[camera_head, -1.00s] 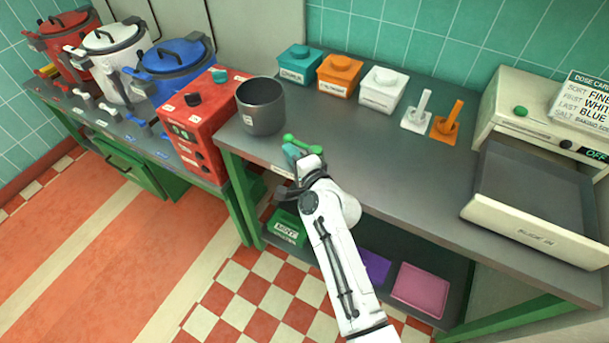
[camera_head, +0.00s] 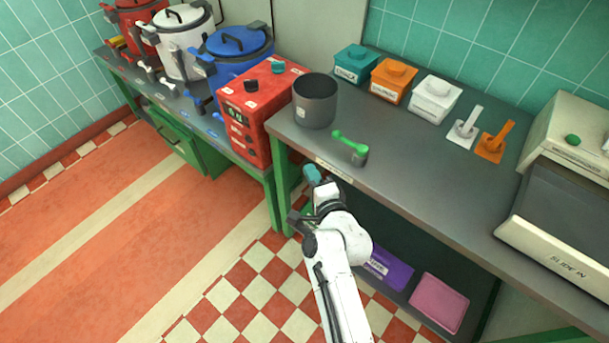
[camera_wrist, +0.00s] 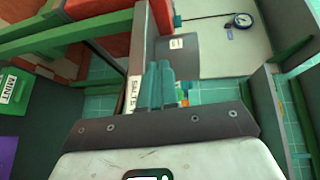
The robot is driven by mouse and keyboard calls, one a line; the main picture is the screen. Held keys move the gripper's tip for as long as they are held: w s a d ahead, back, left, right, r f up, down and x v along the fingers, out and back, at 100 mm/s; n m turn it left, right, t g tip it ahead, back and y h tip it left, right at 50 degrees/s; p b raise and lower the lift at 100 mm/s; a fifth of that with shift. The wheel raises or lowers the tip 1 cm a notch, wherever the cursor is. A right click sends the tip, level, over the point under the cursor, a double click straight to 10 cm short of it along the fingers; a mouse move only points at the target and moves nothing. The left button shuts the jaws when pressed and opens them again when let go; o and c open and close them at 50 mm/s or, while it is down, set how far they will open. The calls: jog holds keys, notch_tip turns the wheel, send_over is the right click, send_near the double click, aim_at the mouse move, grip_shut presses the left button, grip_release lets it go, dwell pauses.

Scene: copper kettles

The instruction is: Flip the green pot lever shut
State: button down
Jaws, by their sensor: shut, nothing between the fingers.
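The green lever (camera_head: 350,143) lies low on a small grey base on the grey counter, close to the front edge. Its rounded end points left toward the dark grey pot (camera_head: 316,103), which stands just behind and left of it. My gripper (camera_head: 312,175) has teal fingertips and is in front of the counter edge, apart from the lever. The fingers are together and empty; they also show in the wrist view (camera_wrist: 158,84). I cannot identify the lever clearly in the wrist view.
A red control box (camera_head: 258,112) stands left of the pot. Blue (camera_head: 237,52), white and red cookers line the left counter. Lidded canisters (camera_head: 394,80) and an orange upright lever (camera_head: 495,140) stand at the back right. The middle of the counter is clear.

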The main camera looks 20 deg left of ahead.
jog(key=s, duration=0.1)
jog(key=s+a+p, duration=0.1)
jog(key=shift+s+r, duration=0.2)
jog(key=shift+s, duration=0.15)
jog(key=shift+d, duration=0.15)
jog(key=s+d+f+n+g+h, duration=0.2)
jog(key=s+d, duration=0.1)
jog(key=d, duration=0.5)
jog(key=s+d+f+n+g+h, duration=0.1)
jog(key=s+d+f+n+h, duration=0.15)
jog(key=d, duration=0.55)
jog(key=s+d+f+n+g+h, duration=0.1)
jog(key=s+d+f+n+g, duration=0.2)
jog(key=d, duration=0.5)
jog(key=s+d+r+n+g+h, duration=0.1)
jog(key=s+d+g+h, duration=0.1)
jog(key=s+d, duration=0.6)
jog(key=s+d+r+n+g+h+b, duration=0.1)
jog(key=s+d+r+g+h, duration=0.1)
jog(key=s+d, duration=0.7)
jog(key=s+g+h, duration=0.1)
jog(key=s+g, duration=0.1)
jog(key=s, duration=0.6)
jog(key=shift+s+d, duration=0.15)
jog(key=shift+d, duration=0.05)
